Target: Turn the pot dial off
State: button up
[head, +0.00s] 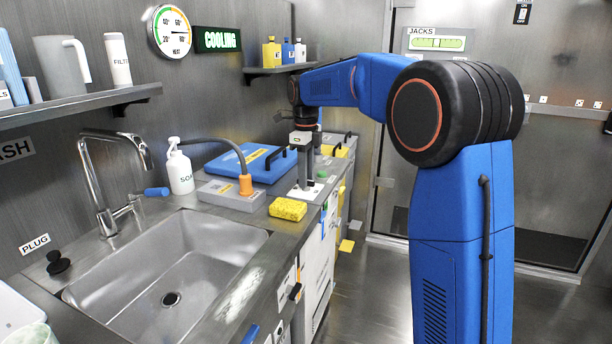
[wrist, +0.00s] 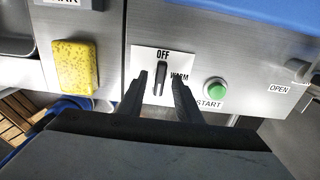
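The pot dial (wrist: 160,78) is a narrow dark knob on a white plate (wrist: 143,58) marked OFF at the top and WARM at the right. In the wrist view the knob stands upright, in line with the OFF mark. My gripper (wrist: 161,79) is open, with one dark finger on each side of the knob; I cannot tell whether either touches it. In the head view my gripper (head: 304,186) points down at the counter and hides the knob, and part of the white plate (head: 291,192) shows.
A green START button (wrist: 215,90) is right of the dial, and a yellow sponge (wrist: 75,68) lies to its left. A blue lid (head: 240,163) is behind the dial. A lit COOLING sign (head: 218,40) hangs beside a round heat gauge (head: 171,31). The sink (head: 165,262) is nearer.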

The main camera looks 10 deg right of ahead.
grip_shut()
